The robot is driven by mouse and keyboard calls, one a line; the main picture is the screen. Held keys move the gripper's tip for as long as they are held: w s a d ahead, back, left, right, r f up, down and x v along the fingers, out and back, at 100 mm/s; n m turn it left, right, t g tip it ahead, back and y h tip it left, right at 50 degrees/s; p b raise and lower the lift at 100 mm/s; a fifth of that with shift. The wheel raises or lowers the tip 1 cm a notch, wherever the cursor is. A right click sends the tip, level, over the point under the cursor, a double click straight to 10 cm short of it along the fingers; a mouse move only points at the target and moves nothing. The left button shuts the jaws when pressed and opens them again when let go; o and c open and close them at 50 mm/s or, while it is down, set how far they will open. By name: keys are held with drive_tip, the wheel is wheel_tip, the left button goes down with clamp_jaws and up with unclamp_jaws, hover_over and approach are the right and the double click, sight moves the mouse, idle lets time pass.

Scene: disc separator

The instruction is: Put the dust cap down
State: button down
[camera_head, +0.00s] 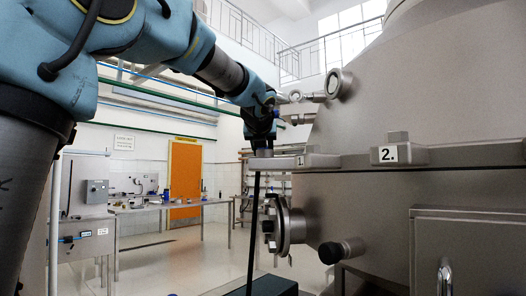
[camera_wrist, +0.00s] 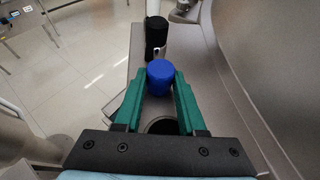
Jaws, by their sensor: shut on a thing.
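The dust cap, a blue round cap (camera_wrist: 160,76), is between the green fingertips of my gripper (camera_wrist: 160,82) in the wrist view. The gripper is shut on it. In the head view the end of my arm reaches down beside the big steel separator (camera_head: 420,110), close to the flange block marked 1 (camera_head: 310,161).
A black cylinder (camera_wrist: 156,32) stands just beyond the cap. A dark round opening (camera_wrist: 163,127) shows between the finger bases. The separator's curved wall (camera_wrist: 262,60) is close on the right. Tiled floor (camera_wrist: 90,60) lies open to the left. A block marked 2 (camera_head: 398,150) sits on the flange.

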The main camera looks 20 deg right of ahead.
drive_tip(key=c, duration=0.5)
unclamp_jaws()
drive_tip(key=shift+f, duration=0.1)
drive_tip(key=shift+r, duration=0.2)
drive_tip(key=b+v, duration=0.1)
drive_tip(key=v, duration=1.1)
drive_tip(key=shift+b, duration=0.3)
drive_tip(key=shift+f, duration=0.15)
drive_tip(key=shift+s+a, duration=0.1)
